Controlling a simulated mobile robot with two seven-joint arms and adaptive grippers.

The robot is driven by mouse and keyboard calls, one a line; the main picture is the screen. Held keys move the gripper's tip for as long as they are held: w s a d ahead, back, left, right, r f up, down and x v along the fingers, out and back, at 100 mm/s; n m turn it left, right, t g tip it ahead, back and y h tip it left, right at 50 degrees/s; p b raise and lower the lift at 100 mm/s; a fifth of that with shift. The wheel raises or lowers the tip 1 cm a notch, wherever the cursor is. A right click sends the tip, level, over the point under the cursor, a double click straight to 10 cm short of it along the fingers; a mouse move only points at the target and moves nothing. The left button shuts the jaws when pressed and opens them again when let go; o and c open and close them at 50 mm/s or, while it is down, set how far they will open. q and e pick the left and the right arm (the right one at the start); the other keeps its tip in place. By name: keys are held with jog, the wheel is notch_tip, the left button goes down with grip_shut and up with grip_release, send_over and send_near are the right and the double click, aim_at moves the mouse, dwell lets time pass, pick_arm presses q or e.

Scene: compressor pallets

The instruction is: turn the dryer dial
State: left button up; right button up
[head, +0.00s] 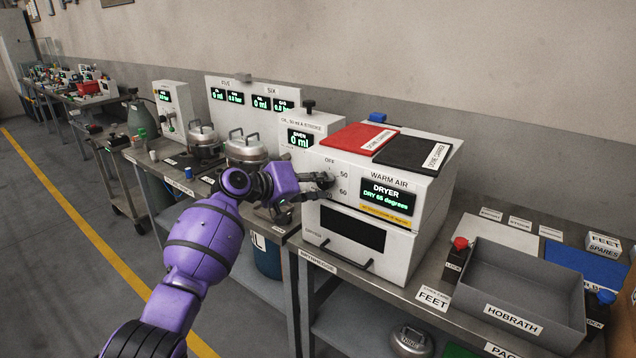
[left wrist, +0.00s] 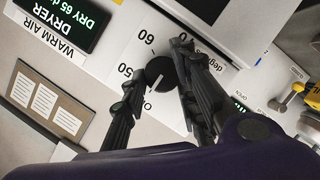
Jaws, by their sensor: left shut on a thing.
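The dryer (head: 378,240) is a white box on the bench, labelled WARM AIR, with a green display reading "DRY 65 degrees". Its dial is a round black knob with a light pointer mark, at the left of the front panel. In the left wrist view the dial (left wrist: 160,74) sits between the two fingers, amid a scale with 50, 60 and part of OFF showing. My left gripper (head: 322,188) is at the panel, shut on the dial; it also shows in the left wrist view (left wrist: 158,82). In the head view the fingers largely hide the dial. My right gripper is not in view.
Red (head: 358,137) and black (head: 414,152) pads lie on the dryer's top. A handled drawer front is below the panel. A grey HOBRATH tray (head: 515,288) and a red button (head: 460,243) stand to the right. Metal pots (head: 246,146) stand to the left.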

pick_arm(q)
jog(key=o, duration=1)
jog(key=shift+s+d, duration=0.15)
jog(key=shift+d, duration=0.15)
jog(key=shift+a, duration=0.15)
jog(key=v, duration=1.1)
jog(key=shift+s+a+r, duration=0.2)
jog(key=shift+s+a, duration=0.05)
jog(key=shift+a, duration=0.05)
